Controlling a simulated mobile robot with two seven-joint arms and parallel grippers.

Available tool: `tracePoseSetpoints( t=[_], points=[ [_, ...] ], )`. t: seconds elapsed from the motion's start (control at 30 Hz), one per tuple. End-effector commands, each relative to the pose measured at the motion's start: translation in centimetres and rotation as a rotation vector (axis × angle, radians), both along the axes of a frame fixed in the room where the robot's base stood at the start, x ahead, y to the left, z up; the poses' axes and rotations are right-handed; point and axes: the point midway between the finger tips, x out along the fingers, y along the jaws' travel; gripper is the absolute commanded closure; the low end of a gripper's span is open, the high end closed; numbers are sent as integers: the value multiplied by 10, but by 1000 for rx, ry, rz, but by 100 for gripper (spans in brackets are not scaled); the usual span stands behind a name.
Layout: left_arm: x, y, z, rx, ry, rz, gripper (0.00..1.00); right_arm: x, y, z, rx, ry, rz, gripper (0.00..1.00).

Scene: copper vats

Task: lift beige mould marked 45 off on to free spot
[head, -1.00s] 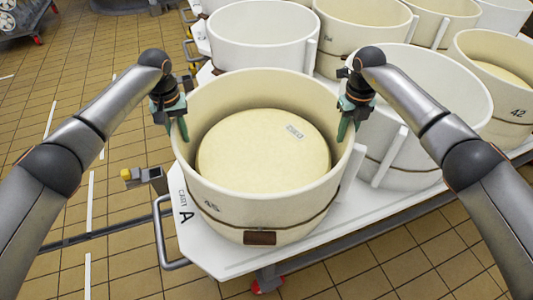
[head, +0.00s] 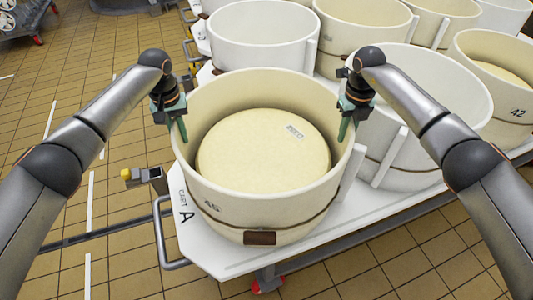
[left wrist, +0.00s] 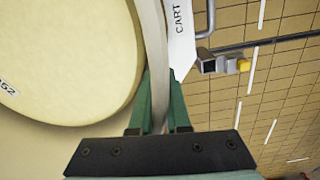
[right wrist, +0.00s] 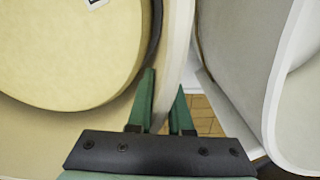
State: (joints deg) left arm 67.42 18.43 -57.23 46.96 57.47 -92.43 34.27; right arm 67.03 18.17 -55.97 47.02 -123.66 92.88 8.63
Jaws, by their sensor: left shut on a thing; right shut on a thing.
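The beige mould marked 45 (head: 230,214) stands upright on the white deck of cart A, with a round pale cheese (head: 262,155) inside it. My left gripper (head: 181,128) is shut on the left rim of the mould; in the left wrist view its green fingers (left wrist: 160,108) are on either side of the wall. My right gripper (head: 346,126) is shut on the right rim; in the right wrist view its fingers (right wrist: 163,105) straddle the wall. I cannot see the underside of the mould.
The cart deck (head: 210,255) shows bare white at the front left corner. A white mould (head: 415,100) stands close on the right, and another white mould (head: 262,38) stands behind. Tiled floor (head: 100,215) lies open to the left. A cart handle (head: 160,235) sticks out at left.

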Motion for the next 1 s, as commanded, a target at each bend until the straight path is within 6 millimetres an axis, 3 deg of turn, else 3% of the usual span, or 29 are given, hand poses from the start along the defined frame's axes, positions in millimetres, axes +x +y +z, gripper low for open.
tracePoseSetpoints(
  t=[0.67,1.0],
  points=[
    [1,1,4,0,-3,2,100,1,-2,4,-1,-4,-1,100],
    [1,2,21,1,-3,3,100,1,-2,21,-1,-4,-1,100]
  ],
)
